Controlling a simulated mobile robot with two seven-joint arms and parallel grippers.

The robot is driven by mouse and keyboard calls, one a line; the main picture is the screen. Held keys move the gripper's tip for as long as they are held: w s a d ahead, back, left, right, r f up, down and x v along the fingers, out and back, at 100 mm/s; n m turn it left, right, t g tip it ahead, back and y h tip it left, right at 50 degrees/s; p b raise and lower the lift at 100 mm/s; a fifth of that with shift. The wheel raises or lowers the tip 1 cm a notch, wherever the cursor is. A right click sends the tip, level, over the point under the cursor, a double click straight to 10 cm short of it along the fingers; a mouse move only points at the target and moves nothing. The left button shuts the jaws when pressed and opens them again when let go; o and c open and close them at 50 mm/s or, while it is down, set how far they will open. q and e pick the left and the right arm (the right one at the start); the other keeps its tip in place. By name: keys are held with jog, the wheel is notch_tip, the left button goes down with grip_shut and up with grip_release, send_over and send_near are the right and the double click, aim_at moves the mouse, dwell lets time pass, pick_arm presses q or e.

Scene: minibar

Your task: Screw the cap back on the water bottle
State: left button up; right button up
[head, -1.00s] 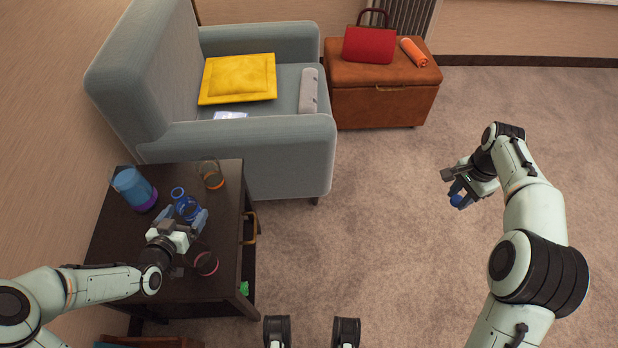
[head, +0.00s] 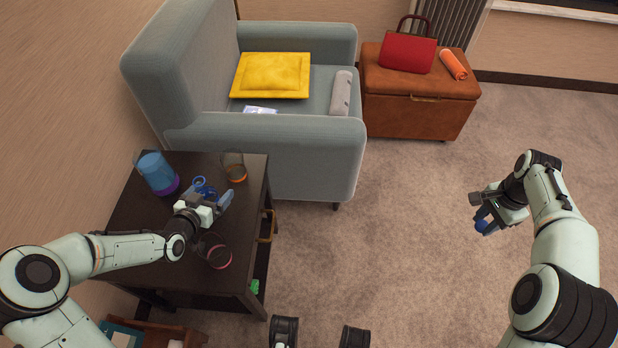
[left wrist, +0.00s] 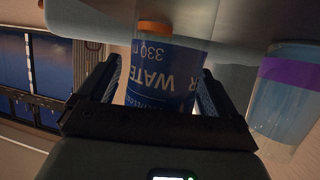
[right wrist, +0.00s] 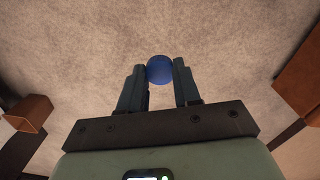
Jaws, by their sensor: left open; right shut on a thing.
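The water bottle (head: 202,186) is blue and stands on the dark side table at left, partly hidden by my left gripper (head: 209,194). In the left wrist view, which looks upside down, the bottle (left wrist: 163,75) shows its "WATER" label between the fingers of my open left gripper (left wrist: 160,88). I cannot tell whether either finger touches it. The blue cap (head: 482,226) is in my right gripper (head: 481,214), held over open carpet far to the right of the table. In the right wrist view the round cap (right wrist: 160,69) sits between the fingertips.
A blue pitcher with a purple base (head: 158,172) and a glass with an orange base (head: 235,168) stand near the bottle. A pink-rimmed glass (head: 219,257) is at the table's front. A grey armchair (head: 270,135) stands behind; the carpet at right is clear.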

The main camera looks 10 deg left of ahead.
pick_arm(q)
jog(key=c, duration=1)
